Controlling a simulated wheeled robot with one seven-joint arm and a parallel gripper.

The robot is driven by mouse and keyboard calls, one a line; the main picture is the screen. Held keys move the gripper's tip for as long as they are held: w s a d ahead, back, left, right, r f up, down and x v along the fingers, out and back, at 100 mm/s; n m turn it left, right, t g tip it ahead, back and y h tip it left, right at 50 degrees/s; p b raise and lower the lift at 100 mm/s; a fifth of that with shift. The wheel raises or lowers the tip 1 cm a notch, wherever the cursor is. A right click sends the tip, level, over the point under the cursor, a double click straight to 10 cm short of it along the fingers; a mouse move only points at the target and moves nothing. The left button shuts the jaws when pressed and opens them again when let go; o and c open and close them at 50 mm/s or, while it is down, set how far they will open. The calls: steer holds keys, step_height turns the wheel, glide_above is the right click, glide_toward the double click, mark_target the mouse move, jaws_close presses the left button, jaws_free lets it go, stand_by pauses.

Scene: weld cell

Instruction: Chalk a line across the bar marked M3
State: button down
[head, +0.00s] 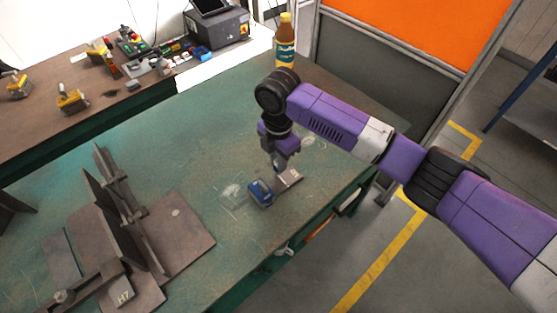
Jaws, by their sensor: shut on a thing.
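My gripper (280,165) points down over the green bench (215,140) near its right edge. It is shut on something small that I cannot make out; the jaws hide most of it. Just below it, a short pale grey bar (289,180) lies against a small blue block-like thing (262,194). I cannot tell whether the held thing touches the bar. No M3 mark can be read. A plate at the lower left carries a tag reading H7 (123,296).
A dark steel fixture with upright plates (128,218) stands at the left of the bench. A brown bottle (285,42) stands at the back edge. A second bench (120,105) holds tools and a dark box (216,28). The bench between fixture and gripper is mostly clear.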

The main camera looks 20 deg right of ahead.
steer(key=shift+r+p, duration=2.15)
steer(key=shift+r, duration=0.65)
steer(key=shift+f, duration=0.2)
steer(key=shift+f+b, duration=1.8)
steer(key=shift+f, duration=1.2)
steer(key=shift+f, duration=0.4)
steer(key=shift+s+d+r+p, duration=0.1)
steer(key=shift+s+r+p, duration=0.05)
steer(key=shift+s+p, duration=0.15)
steer(key=shift+s+d, duration=0.1)
steer(key=shift+s, duration=0.05)
steer(key=shift+s+p, duration=0.3)
steer(key=shift+p, duration=0.2)
steer(key=shift+s+d, duration=0.1)
steer(key=shift+s, duration=0.1)
